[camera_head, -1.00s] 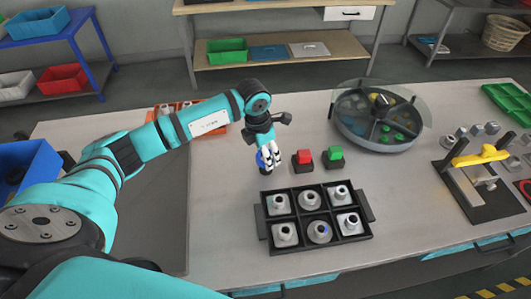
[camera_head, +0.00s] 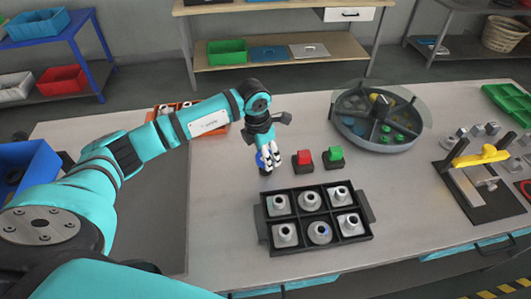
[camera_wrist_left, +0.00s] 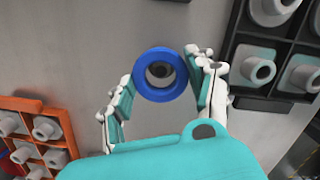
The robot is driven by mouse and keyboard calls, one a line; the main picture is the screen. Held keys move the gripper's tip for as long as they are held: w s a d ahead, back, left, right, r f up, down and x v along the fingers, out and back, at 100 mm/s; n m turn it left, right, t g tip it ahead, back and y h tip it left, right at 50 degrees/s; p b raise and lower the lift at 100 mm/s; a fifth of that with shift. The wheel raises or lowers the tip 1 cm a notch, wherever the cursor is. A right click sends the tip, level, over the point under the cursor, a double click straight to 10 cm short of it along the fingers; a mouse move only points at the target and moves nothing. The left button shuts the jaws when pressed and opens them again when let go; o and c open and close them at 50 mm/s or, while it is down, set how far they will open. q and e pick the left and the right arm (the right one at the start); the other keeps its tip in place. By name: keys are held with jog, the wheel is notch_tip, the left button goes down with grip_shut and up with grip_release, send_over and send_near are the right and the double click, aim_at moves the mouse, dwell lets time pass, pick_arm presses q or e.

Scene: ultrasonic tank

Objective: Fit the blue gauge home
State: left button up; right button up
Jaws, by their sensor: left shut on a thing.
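The blue gauge (camera_wrist_left: 139,76) shows as a thick blue ring between the fingers of my left gripper (camera_wrist_left: 162,83) in the left wrist view. The gripper is shut on it. A round grey shape with a dark centre shows through the ring; I cannot tell whether the ring is around it or above it. In the head view my left gripper (camera_head: 270,157) points down, and the blue gauge (camera_head: 261,159) shows partly beside its fingers, with a small dark base (camera_head: 265,171) below. My right gripper is not in view.
A black tray (camera_head: 264,245) with several grey fittings lies in front. An orange tray (camera_wrist_left: 25,103) and a round covered carousel (camera_head: 375,143) are also near.

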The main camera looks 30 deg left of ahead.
pick_arm(q)
jog(key=shift+f+b, duration=0.85)
dwell(0.4)
jog(key=shift+f+b, duration=0.75)
jog(key=shift+f, duration=0.05)
dwell(0.7)
jog(key=shift+f+b, duration=0.2)
jog(key=shift+b, duration=0.45)
dwell(2.7)
dwell(0.3)
jog(key=o, duration=1.4)
jog(key=r, duration=0.4)
jog(key=s+r, duration=0.1)
jog(key=r, duration=0.3)
jog(key=a+r, duration=0.1)
jog(key=r, duration=0.3)
jog(key=shift+s, duration=0.25)
